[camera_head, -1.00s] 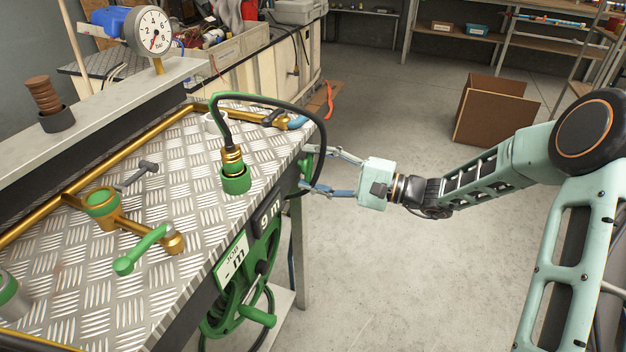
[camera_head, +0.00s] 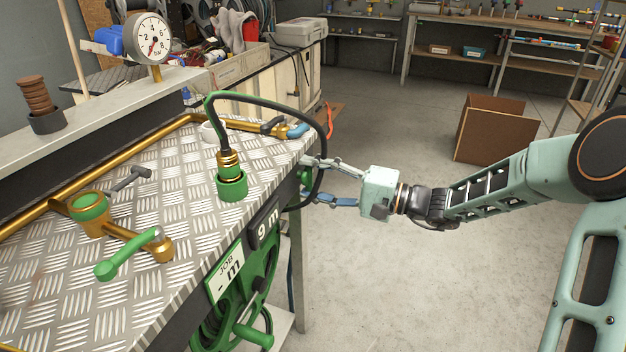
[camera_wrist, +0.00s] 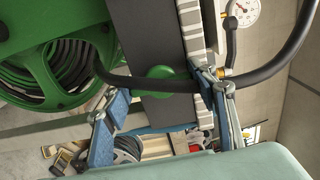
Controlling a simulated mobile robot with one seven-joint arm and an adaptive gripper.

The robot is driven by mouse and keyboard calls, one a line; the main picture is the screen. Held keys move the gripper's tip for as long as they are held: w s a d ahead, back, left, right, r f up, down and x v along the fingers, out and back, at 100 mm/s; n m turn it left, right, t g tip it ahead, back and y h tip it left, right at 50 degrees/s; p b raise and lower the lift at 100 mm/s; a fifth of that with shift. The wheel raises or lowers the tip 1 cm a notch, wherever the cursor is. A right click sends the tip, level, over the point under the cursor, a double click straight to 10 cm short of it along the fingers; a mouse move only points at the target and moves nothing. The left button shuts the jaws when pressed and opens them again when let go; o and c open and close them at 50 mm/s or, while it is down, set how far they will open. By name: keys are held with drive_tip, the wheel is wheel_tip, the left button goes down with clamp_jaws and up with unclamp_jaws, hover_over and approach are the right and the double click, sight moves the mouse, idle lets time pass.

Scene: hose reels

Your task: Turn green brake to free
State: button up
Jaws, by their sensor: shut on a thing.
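The green brake (camera_wrist: 160,78) is a rounded green knob on the dark grey end panel of the bench, in the middle of the wrist view. My gripper (camera_wrist: 163,95) reaches it with one blue finger on each side. The gripper is shut on it, though the exact contact is hard to see behind the black hose. In the head view my gripper (camera_head: 306,180) is at the right end of the bench. There the brake is mostly hidden by the fingers, the hose and the bench edge.
A black hose (camera_head: 318,125) loops from the green fitting (camera_head: 231,184) past my fingers. A green reel (camera_head: 270,265) hangs under the tread-plate bench (camera_head: 190,225).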

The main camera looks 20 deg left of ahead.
drive_tip(key=o, duration=1.2)
drive_tip(key=shift+c, duration=0.2)
drive_tip(key=shift+d, duration=0.1)
drive_tip(key=d, duration=1.1)
drive_tip(key=shift+s+d, duration=0.4)
drive_tip(key=shift+s, duration=0.05)
